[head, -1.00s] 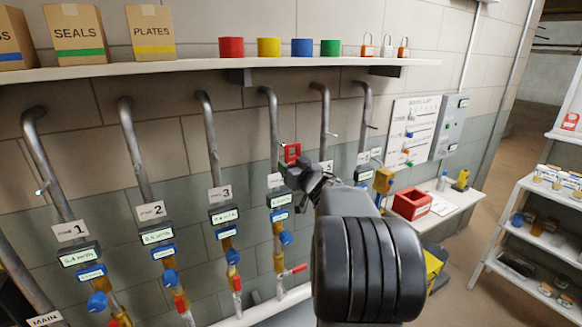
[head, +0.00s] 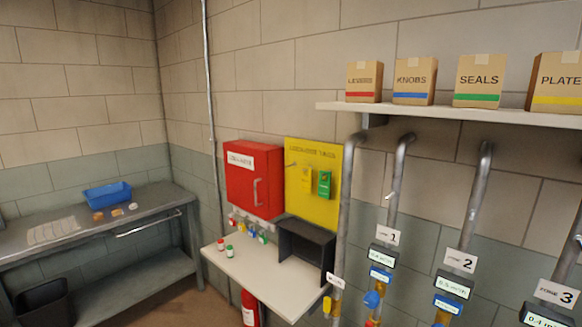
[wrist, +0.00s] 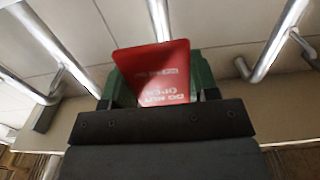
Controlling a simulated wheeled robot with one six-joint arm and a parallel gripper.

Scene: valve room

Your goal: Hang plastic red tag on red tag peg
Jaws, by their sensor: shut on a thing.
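The red plastic tag (wrist: 150,62) with white print shows in the wrist view. It is held between the green fingers of my gripper (wrist: 158,82), which is shut on it. My gripper and the tag are out of the head view. In the head view, a yellow board (head: 325,208) hangs on the wall. A yellow tag (head: 306,180) and a green tag (head: 324,184) hang on it. A small bare peg (head: 290,165) sticks out at the board's upper left; its label is too small to read.
A red wall cabinet (head: 254,180) is left of the board. Below stands a white table (head: 262,280) with a dark open box (head: 306,250) and small bottles. Pipes (head: 345,215) rise to the right under a shelf (head: 450,112). A grey workbench (head: 95,235) is at left.

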